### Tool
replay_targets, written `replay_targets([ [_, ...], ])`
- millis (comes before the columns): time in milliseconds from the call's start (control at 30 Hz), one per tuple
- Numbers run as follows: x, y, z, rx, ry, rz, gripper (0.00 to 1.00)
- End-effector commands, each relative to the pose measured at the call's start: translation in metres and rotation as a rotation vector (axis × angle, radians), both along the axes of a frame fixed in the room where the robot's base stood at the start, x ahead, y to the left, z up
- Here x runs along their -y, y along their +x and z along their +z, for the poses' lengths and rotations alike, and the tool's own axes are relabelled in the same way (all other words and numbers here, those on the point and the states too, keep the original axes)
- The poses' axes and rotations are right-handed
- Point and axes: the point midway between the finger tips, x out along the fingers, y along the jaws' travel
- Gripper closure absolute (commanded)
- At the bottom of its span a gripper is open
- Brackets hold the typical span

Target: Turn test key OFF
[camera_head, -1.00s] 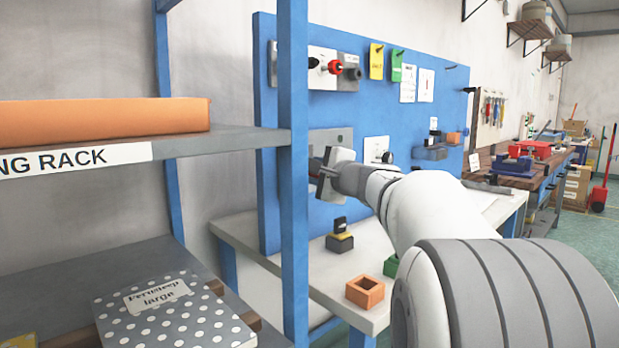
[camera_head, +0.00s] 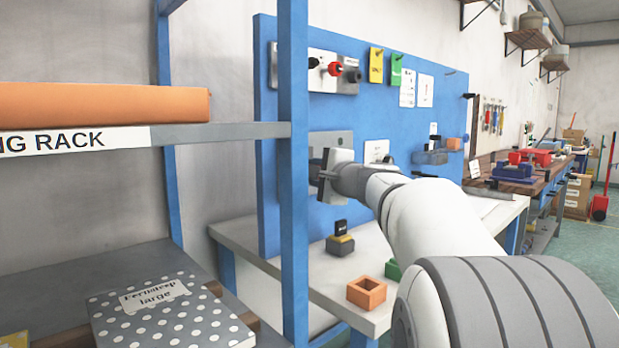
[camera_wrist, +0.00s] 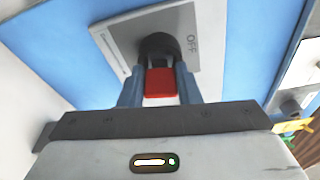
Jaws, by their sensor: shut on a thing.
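The red test key (camera_wrist: 160,83) sits in a round black switch (camera_wrist: 157,46) on a grey plate (camera_wrist: 122,40). The plate carries the word OFF to the right of the switch in the wrist view. My gripper (camera_wrist: 160,88) is shut on the red key, with one blue-grey finger on each side of it. In the head view my gripper (camera_head: 323,172) reaches the grey plate (camera_head: 333,138) on the blue board, partly behind the rack's post. The key and switch are hidden there, and I cannot tell the key's exact angle.
The blue rack post (camera_head: 293,200) stands close in front of the blue board (camera_head: 385,90). A plate with a red knob (camera_head: 335,68) hangs above. An orange open box (camera_head: 366,292) and a grey block with a yellow top (camera_head: 340,243) are on the bench below.

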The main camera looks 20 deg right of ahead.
Motion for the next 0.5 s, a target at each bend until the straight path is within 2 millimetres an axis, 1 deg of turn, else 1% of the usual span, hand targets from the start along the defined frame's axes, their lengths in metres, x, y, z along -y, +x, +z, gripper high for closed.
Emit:
replay_targets([
  [33,-0.0008,0.0001,-0.0033,0.003,-0.009,0.002,0.95],
  [500,-0.0008,0.0001,-0.0041,0.041,-0.099,0.002,0.95],
])
